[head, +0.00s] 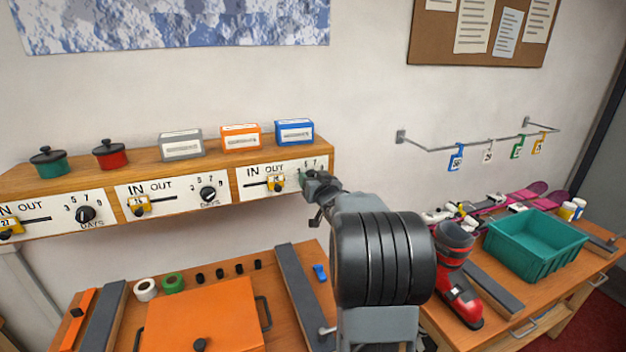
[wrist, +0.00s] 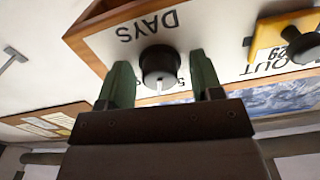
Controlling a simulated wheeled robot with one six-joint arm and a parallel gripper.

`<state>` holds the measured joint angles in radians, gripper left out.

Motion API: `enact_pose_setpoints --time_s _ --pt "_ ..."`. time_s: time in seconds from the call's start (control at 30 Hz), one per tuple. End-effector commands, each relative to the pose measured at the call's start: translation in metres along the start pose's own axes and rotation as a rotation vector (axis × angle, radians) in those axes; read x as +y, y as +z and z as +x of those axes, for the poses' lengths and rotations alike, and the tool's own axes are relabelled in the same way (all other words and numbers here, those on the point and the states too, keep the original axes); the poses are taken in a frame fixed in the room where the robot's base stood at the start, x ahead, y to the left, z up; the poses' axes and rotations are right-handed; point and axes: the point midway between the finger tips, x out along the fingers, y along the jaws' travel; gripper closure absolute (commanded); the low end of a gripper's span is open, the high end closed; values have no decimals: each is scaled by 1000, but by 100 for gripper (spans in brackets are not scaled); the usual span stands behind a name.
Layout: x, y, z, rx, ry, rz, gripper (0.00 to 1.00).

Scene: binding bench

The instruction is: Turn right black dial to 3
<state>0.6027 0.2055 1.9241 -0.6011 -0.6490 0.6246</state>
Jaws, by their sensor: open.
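The right black dial (wrist: 159,66) sits on the white panel at the shelf's right end. In the wrist view, which is upside down, its white mark points toward the number scale. Most of the numbers there are hidden by my gripper, so I cannot read its setting. My gripper (head: 318,186) is open in front of this panel and hides the dial in the head view. In the wrist view its two green fingers stand on either side of the dial, with a visible gap on each side.
A yellow slider tag (head: 277,183) is just left of my gripper on the same panel. Other panels carry a middle dial (head: 208,194) and a left dial (head: 86,214). Boxes and small pots stand on the shelf (head: 225,163) above. An orange board (head: 205,318) lies on the bench below.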

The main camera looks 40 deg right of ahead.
Motion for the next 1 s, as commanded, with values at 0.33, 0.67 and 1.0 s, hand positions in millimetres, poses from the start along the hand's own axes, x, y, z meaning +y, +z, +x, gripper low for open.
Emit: enact_pose_setpoints --time_s 0.33,0.67,1.0 --pt "0 0 0 0 0 1 56" --pt "0 0 0 0 0 1 88" --pt "0 3 0 1 -2 -61 89"
